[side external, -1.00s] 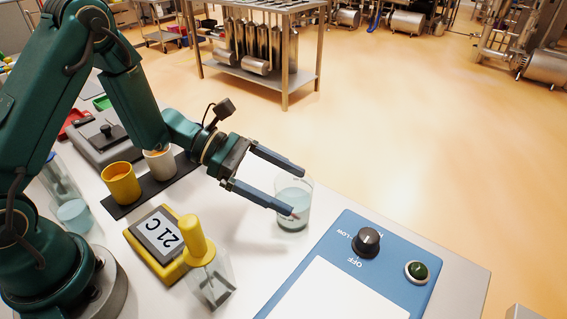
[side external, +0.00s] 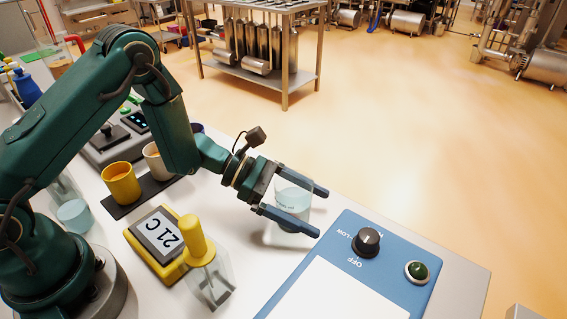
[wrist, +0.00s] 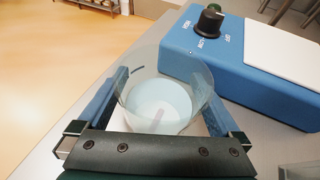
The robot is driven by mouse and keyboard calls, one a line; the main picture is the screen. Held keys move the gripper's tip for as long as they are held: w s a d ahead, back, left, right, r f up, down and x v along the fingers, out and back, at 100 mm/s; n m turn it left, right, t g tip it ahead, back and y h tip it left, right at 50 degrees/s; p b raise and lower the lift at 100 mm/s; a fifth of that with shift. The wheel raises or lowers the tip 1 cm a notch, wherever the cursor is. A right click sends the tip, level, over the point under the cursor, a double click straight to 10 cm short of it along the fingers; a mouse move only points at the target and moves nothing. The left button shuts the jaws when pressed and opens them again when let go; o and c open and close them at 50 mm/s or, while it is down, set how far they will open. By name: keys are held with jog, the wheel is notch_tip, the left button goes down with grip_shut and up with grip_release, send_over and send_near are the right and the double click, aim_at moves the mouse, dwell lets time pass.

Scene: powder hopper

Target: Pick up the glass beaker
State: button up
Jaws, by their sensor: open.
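The glass beaker (side external: 292,204) stands upright on the white bench near its far edge, with pale liquid inside. It also shows in the wrist view (wrist: 162,100), where it sits between the two blue fingers. My gripper (side external: 322,212) is open, with one finger on each side of the beaker and the tips reaching past it. In the wrist view the beaker's rim comes close to both fingers. I cannot tell whether either finger touches the glass.
A blue hotplate (side external: 345,275) with a black knob (side external: 366,242) stands right of the beaker. A yellow thermometer box (side external: 160,243) and a yellow-topped bottle (side external: 210,275) stand to its left. Yellow (side external: 121,184) and white (side external: 156,160) cups stand on a dark strip.

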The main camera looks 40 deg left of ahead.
jog(key=c, duration=1.5)
jog(key=shift+o, duration=0.2)
jog(key=shift+r, duration=0.2)
